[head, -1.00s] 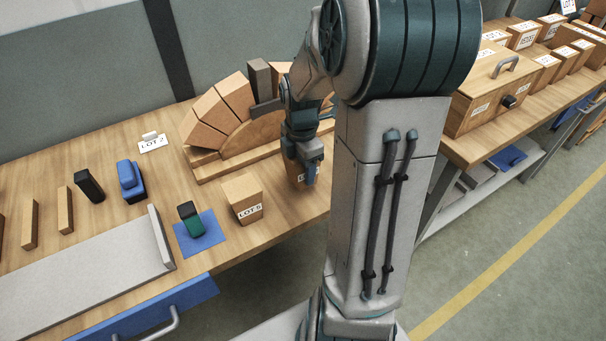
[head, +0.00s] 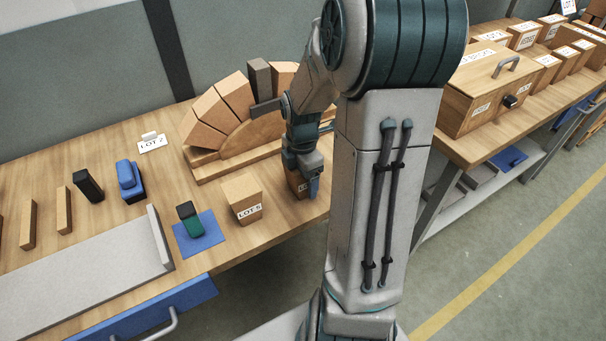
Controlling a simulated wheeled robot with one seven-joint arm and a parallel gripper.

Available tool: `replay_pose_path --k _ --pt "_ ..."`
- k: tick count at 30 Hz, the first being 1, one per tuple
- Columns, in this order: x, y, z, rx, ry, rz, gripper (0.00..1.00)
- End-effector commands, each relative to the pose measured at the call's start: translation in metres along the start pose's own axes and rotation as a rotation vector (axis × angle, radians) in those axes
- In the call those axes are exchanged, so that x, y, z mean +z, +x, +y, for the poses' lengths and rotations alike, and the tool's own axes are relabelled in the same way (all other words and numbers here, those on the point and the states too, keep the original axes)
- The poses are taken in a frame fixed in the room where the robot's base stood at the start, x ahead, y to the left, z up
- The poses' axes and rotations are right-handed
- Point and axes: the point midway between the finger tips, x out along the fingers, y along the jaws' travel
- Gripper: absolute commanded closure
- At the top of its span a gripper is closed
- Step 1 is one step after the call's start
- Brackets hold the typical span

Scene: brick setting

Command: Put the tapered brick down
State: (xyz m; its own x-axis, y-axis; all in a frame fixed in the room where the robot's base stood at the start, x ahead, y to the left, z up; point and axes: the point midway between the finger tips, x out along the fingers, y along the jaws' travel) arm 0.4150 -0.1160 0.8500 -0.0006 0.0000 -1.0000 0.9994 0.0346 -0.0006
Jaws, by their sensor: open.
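A tan tapered brick (head: 294,181) with a partly covered white label stands on the wooden table, near its right front edge. My gripper (head: 310,184) is open and low at this brick, with one blue-tipped finger showing along its right side. The gripper hides much of the brick, and its other finger cannot be made out. A second tan tapered brick (head: 242,193), labelled LOT 5 or similar, stands to the left, apart from the gripper.
Behind is a wooden arch form (head: 240,143) with several bricks leaning on it and a dark upright block (head: 260,78). A blue mat (head: 207,238) carries a green and black tool (head: 189,219). A grey tray (head: 85,265) lies front left. A wooden box (head: 480,100) stands on the right bench.

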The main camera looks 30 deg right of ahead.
Motion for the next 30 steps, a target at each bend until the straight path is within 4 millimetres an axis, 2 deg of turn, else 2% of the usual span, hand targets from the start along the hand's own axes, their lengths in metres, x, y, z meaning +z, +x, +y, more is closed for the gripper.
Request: replay_pose_path --k 5,12,18,26,30 --pt "0.001 -0.016 0.001 0.004 0.002 -0.002 0.2" --pt "0.001 -0.068 0.001 0.006 0.001 -0.004 0.2" --pt "0.001 -0.104 0.001 0.004 0.001 -0.003 0.2" --pt "-0.004 -0.124 -0.001 0.004 0.026 -0.005 0.2" --pt "-0.02 -0.131 -0.01 0.021 0.172 -0.024 0.2"
